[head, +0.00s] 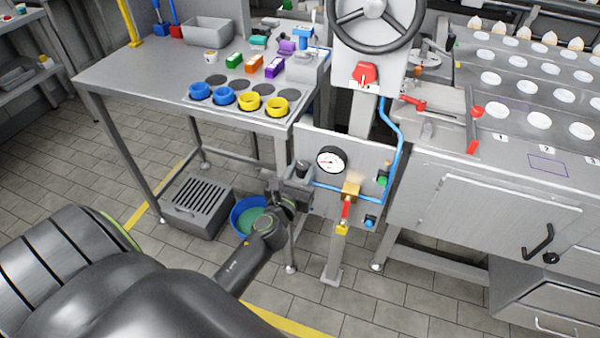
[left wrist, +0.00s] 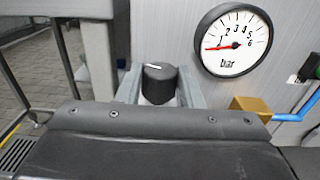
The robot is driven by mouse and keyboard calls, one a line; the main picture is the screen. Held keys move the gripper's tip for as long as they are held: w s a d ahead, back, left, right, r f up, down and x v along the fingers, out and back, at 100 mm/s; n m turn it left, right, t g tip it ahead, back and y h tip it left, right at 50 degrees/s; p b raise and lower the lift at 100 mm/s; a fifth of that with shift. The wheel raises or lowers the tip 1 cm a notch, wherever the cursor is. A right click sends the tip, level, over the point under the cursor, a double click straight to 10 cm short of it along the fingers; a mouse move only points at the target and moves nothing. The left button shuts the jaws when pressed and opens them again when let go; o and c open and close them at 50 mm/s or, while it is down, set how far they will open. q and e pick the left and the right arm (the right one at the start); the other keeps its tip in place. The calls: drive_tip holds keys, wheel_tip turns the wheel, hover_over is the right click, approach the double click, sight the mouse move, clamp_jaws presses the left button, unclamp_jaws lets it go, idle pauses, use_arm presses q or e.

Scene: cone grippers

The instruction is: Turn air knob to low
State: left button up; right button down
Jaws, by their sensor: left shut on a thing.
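The air knob (left wrist: 160,84) is a black round knob with a white line on top. In the left wrist view it sits between the two grey fingers of my left gripper (left wrist: 159,92), which is shut on it. The white line lies nearly crosswise in that view; no low marking can be read. In the head view the left gripper (head: 297,182) is at the left edge of the grey panel (head: 368,158), with the dark knob (head: 302,168) at its tips. A round pressure gauge (left wrist: 234,42) marked bar is right of the knob; its red needle points left, near 1.
Right of the gauge are a brass valve (head: 351,189) with a red handle, blue tubing (head: 392,125) and a green button (head: 382,181). A steel table (head: 130,75) stands to the left. A blue bucket (head: 236,214) is on the floor beside my left gripper.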

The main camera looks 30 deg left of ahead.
use_arm(q)
drive_tip(key=n+y, duration=0.1)
drive_tip(key=n+g+y+b, duration=0.1)
drive_tip(key=y, duration=0.1)
drive_tip(key=n+y, duration=0.1)
drive_tip(key=shift+w+d+f+g, duration=0.1)
drive_tip(key=shift+d+g, duration=0.15)
drive_tip(key=shift+g, duration=0.05)
drive_tip(key=shift+n+g+y+b, duration=0.4)
drive_tip(key=shift+n+y, duration=0.1)
drive_tip(key=shift+y, duration=0.3)
use_arm(e)
drive_tip(key=shift+w+f, duration=0.25)
drive_tip(key=shift+f, duration=0.2)
drive_tip(key=shift+w+f, duration=0.2)
drive_tip(key=shift+f, duration=0.25)
drive_tip(key=shift+s, duration=0.2)
use_arm(q)
drive_tip(key=o, duration=1)
